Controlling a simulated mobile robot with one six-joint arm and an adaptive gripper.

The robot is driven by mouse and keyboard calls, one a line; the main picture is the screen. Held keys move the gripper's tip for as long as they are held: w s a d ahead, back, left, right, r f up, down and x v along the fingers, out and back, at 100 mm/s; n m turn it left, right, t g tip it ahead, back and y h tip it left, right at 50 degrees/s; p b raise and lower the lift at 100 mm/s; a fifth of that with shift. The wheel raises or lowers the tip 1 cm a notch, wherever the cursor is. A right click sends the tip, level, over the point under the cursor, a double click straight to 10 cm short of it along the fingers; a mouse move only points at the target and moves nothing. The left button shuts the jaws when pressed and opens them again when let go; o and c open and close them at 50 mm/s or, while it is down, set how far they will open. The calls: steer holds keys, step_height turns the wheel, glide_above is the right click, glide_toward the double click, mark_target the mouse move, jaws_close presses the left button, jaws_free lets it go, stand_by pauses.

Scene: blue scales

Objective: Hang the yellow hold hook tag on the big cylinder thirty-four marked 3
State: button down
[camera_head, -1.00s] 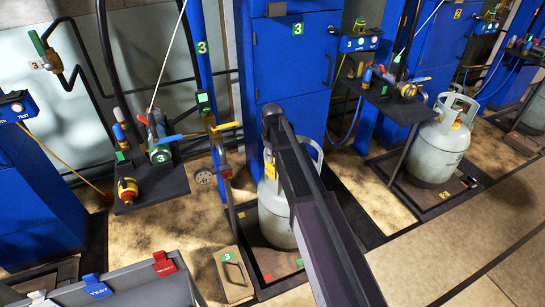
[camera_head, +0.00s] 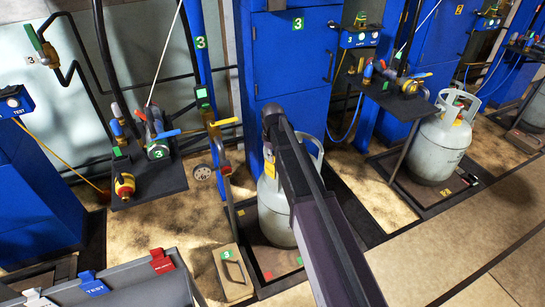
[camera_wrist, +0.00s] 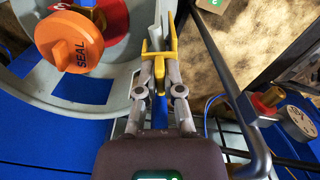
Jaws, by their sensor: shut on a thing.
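The big grey cylinder (camera_head: 275,222) stands upright on the scale platform of station 3, partly hidden behind my arm in the head view. In the wrist view its grey collar (camera_wrist: 18,85) curves around an orange SEAL cap (camera_wrist: 70,42). My gripper (camera_wrist: 158,80) is shut on the yellow hold hook tag (camera_wrist: 158,56). The tag's forked upper end is close beside the collar's edge; I cannot tell whether it touches or hooks over it. In the head view, the yellow tag (camera_head: 269,168) shows at the cylinder's top left, beside my arm.
A gauge with a brass fitting (camera_wrist: 296,122) and a dark bent rod (camera_wrist: 225,75) are right of my gripper. A second grey cylinder (camera_head: 440,145) stands at the right. A grey bin (camera_head: 130,285) with red and blue tags is at the front left. A valve shelf (camera_head: 150,185) is at the left.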

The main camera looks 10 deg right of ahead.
steer(key=shift+a, duration=0.1)
steer(key=c, duration=0.7)
jaws_free()
steer(key=shift+r, duration=0.1)
steer(key=shift+r, duration=0.2)
steer(key=shift+r+p, duration=3.55)
steer(key=shift+p, duration=0.25)
steer(key=s+d+m, duration=0.4)
steer(key=s, duration=0.7)
steer(key=s+d+m, duration=0.3)
steer(key=s+d, duration=0.2)
steer(key=s, duration=0.6)
step_height(320, 180, up, 20)
steer(key=p, duration=2)
steer(key=shift+s+r+m, duration=0.2)
steer(key=shift+s+m, duration=0.05)
steer(key=shift+m, duration=0.05)
